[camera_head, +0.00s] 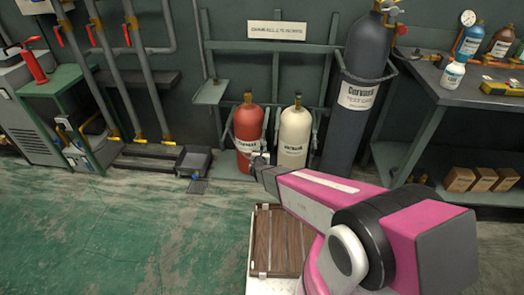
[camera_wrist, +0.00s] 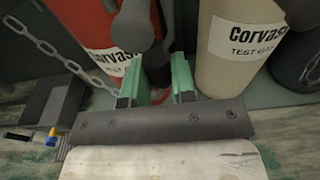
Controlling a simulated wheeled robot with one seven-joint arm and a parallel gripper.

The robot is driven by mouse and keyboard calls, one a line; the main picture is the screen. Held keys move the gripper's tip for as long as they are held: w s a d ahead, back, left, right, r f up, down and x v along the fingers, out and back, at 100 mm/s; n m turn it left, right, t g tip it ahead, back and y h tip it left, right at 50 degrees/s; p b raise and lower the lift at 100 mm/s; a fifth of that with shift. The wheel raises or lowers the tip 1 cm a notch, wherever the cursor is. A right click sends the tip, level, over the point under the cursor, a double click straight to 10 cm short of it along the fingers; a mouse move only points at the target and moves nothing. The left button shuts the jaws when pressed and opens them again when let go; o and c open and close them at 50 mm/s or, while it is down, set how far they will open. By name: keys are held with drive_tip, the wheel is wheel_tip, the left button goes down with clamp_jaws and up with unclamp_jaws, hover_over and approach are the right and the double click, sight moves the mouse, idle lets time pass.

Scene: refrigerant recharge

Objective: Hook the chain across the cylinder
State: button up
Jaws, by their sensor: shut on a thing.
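The red cylinder (camera_head: 249,128) stands upright against the rack, beside the cream cylinder (camera_head: 295,130). In the wrist view, the red cylinder (camera_wrist: 100,30) is at left and the cream one (camera_wrist: 240,50) at right. A grey chain (camera_wrist: 47,47) slants down across the red cylinder's left side toward my left finger. My gripper (camera_head: 259,160) is low in front of the red cylinder. Its green fingers (camera_wrist: 158,82) are closed around a dark grey piece (camera_wrist: 158,60), apparently the chain's end; the contact is partly hidden. Another chain (camera_wrist: 312,68) hangs right of the cream cylinder.
A tall dark cylinder (camera_head: 360,95) stands at right with a chain around it. A workbench (camera_head: 465,95) with bottles is further right. A small dark tray (camera_head: 194,160) sits on the floor at left. A brown slatted panel (camera_head: 281,240) is below my arm. Green floor at left is clear.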

drive_tip(key=shift+f, duration=0.2)
drive_tip(key=o, duration=0.9)
drive_tip(key=shift+o, duration=0.2)
